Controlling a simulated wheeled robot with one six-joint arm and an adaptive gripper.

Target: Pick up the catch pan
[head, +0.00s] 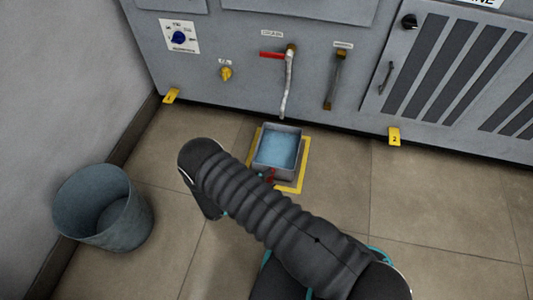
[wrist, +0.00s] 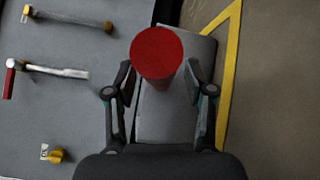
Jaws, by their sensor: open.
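The catch pan (head: 296,160) is a grey rectangular pan with light blue liquid in it. It sits on the floor inside a yellow outlined square, under the drain spout. Its red handle (head: 270,176) is on the near side, partly behind my arm. In the wrist view the round red handle end (wrist: 157,53) shows large, with the pan's grey wall (wrist: 165,118) behind it. My gripper (wrist: 158,78) is open, one finger to each side of the handle. I cannot tell whether either finger touches it. In the head view my arm mostly hides the gripper.
A drain pipe (head: 288,88) with a red lever (head: 272,55) hangs from the grey cabinet (head: 240,92) above the pan. A second pipe (head: 335,80) is to its right. A grey-blue bucket (head: 75,215) stands at left by the wall. The floor at right is clear.

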